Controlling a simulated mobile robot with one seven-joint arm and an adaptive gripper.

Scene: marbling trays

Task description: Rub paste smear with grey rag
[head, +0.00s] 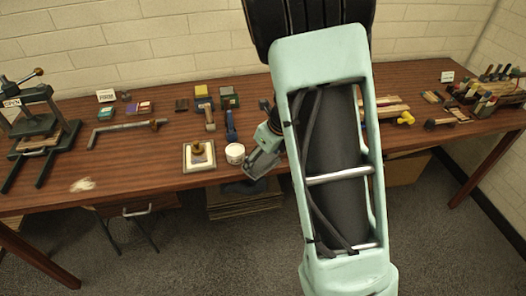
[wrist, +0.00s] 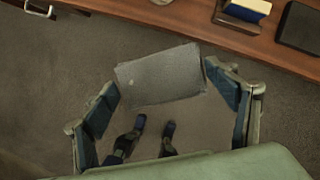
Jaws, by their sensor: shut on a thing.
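The paste smear (head: 82,185) is a pale cream patch on the wooden table, near its front edge at the left in the head view. The grey rag (wrist: 150,82) is a flat, roughly rectangular piece in the wrist view. My gripper (wrist: 162,80) is shut on the rag, with a finger at each side of it. The rag hangs over the floor, just off the table's front edge. In the head view my gripper (head: 262,158) is partly hidden by my arm, near the middle of the front edge, well right of the smear.
The table (head: 140,170) holds a press (head: 35,120) at far left, a metal crank bar (head: 125,130), a framed tray (head: 187,167) and a white tub (head: 235,154). Several blocks and brushes stand behind. The table top around the smear is clear. A drawer handle (head: 137,211) sits below the edge.

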